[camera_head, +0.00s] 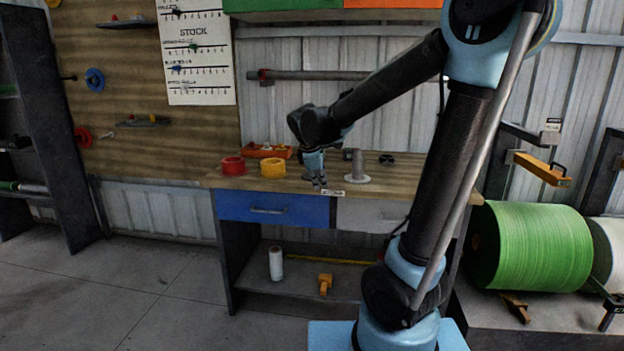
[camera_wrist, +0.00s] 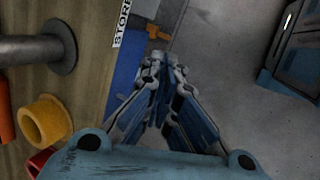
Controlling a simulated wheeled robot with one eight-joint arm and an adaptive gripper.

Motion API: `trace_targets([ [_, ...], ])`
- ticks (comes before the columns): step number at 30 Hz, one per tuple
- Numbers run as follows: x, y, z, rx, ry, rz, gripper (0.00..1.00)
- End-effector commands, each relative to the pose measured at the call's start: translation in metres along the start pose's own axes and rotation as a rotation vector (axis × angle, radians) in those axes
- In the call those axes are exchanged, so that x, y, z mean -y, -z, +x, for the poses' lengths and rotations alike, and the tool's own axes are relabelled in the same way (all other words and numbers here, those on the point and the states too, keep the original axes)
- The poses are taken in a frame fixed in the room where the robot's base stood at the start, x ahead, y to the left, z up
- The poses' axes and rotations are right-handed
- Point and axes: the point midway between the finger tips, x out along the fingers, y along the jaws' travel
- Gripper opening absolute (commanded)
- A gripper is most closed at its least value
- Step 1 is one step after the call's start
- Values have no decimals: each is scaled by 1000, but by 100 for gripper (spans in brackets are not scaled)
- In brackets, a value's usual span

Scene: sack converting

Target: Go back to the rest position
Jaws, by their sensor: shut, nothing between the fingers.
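My gripper (camera_head: 319,182) hangs from my arm at the front edge of the wooden workbench (camera_head: 400,186), near a small white label. In the wrist view my gripper (camera_wrist: 158,62) points down past the bench edge, its fingers drawn together with nothing between them. The blue drawer (camera_wrist: 127,70) lies just left of the fingers in that view. In the head view the blue drawer (camera_head: 262,208) is shut, below and left of the gripper.
A red roll (camera_head: 233,166), a yellow roll (camera_head: 272,168) and a grey flanged post (camera_head: 357,168) stand on the bench near my gripper. An orange tray (camera_head: 265,151) lies behind. A large green roll (camera_head: 535,245) is at right. Open floor lies left of the bench.

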Motion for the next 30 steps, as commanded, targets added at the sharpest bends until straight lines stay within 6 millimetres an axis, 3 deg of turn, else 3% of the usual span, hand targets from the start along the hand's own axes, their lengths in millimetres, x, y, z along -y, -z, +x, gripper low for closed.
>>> trace_targets([
  [1,11,-18,0,0,14,66,0],
  [6,47,-64,0,-8,63,289,0],
  [15,121,-125,5,-14,144,686,0],
  [21,174,-150,13,-13,197,952,0],
  [30,247,-166,30,-7,269,1327,0],
])
